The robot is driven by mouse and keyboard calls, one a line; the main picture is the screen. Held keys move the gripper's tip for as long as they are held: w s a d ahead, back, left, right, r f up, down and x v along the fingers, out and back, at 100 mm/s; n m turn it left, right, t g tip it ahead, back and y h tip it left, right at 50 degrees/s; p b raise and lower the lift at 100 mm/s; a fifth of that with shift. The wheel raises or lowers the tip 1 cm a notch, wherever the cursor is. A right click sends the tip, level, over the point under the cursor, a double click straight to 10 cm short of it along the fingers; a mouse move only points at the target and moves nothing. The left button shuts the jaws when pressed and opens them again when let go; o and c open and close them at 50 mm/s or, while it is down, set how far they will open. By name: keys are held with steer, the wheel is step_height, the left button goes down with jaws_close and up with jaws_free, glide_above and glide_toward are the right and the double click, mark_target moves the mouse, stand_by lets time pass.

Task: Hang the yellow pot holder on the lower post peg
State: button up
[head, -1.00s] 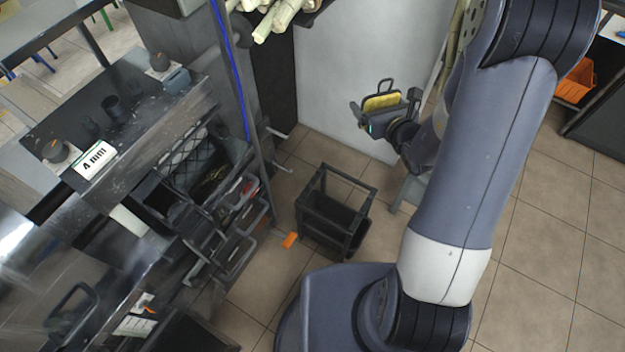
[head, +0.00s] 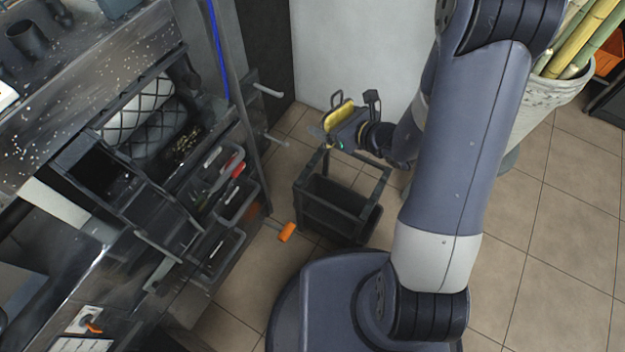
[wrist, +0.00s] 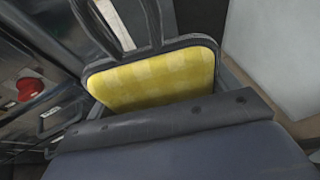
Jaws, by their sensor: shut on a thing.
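The yellow checked pot holder (head: 341,112) has a dark border and a dark loop at its top edge. It also fills the middle of the wrist view (wrist: 160,78), its loop pointing to the upper left. My gripper (head: 337,128) is shut on it, hiding its lower part. The lower post peg (head: 276,139) is a short light rod on the dark post, left of my gripper and apart from the pot holder. The upper peg (head: 268,90) sticks out above it.
A dark open-frame cart (head: 340,205) stands below my gripper. An orange item (head: 287,232) lies left of it. Trays with tools (head: 228,185) and the machine fill the left. A pot of canes (head: 550,100) stands right. Tiled floor is free at the lower right.

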steer(key=s+a+f+n+g+y+b, duration=0.1)
steer(key=s+a+f+n+g+b, duration=0.15)
steer(key=f+b, duration=0.45)
steer(key=s+a+f+n+g+b, duration=0.1)
steer(key=s+a+f+b, duration=0.15)
steer(key=f+b, duration=0.4)
steer(key=a+r+x, duration=0.1)
steer(key=x, duration=0.9)
steer(key=shift+w+r+p, duration=0.2)
steer(key=shift+r+p, duration=0.15)
steer(key=shift+p, duration=0.05)
stand_by(0.7)
steer(key=o, duration=0.8)
steer(key=shift+d, duration=0.1)
